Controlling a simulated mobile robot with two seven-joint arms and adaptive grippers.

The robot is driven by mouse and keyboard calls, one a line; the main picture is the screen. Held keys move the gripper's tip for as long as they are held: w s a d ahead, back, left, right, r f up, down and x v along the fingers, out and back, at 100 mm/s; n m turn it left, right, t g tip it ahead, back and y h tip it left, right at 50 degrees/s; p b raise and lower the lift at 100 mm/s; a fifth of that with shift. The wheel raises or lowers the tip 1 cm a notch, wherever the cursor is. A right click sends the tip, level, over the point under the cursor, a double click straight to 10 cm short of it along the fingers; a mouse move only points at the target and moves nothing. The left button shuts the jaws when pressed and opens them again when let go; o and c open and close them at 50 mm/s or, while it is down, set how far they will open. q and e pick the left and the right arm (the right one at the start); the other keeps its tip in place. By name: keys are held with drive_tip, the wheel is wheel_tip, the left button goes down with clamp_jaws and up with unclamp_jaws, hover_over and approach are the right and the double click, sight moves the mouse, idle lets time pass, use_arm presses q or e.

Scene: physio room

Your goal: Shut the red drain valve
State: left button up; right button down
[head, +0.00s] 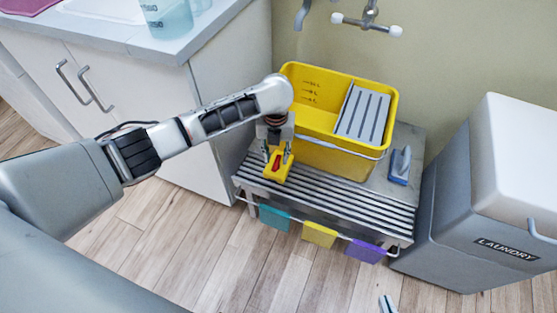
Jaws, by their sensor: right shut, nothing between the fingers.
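The red drain valve (276,163) is a small red lever on a yellow block (272,177) at the front left of the yellow mop bucket (340,154), above a slatted metal bench. My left gripper (278,155) points down over the block from behind. Its fingers are apart, one on each side of the red lever. It looks open, and I cannot tell whether either finger touches the lever or block. Only the tip of my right gripper (388,304) shows at the bottom edge. It is shut, empty and far from the valve.
The slatted bench (335,205) has a front rail with teal, yellow and purple cloths (320,235). A blue-grey brush (400,165) lies right of the bucket. A laundry bin (475,235) stands right, a white cabinet (130,100) left. Wall taps (368,22) are above. The floor in front is clear.

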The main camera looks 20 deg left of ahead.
sight(276, 161)
use_arm(q)
wheel_tip(276, 161, down, 3)
drive_tip(key=shift+s+f+b, duration=0.1)
drive_tip(key=shift+s+b, duration=0.05)
drive_tip(key=shift+b, duration=0.25)
drive_tip(key=shift+f, duration=0.3)
drive_tip(key=shift+w+r, duration=0.1)
drive_tip(key=shift+w, duration=0.1)
clamp_jaws()
use_arm(e)
drive_tip(key=shift+w+a+r+m+t, duration=0.3)
drive_tip(key=shift+w+a+r+t, duration=0.1)
drive_tip(key=shift+w+a+r, duration=0.35)
drive_tip(key=shift+s, duration=0.15)
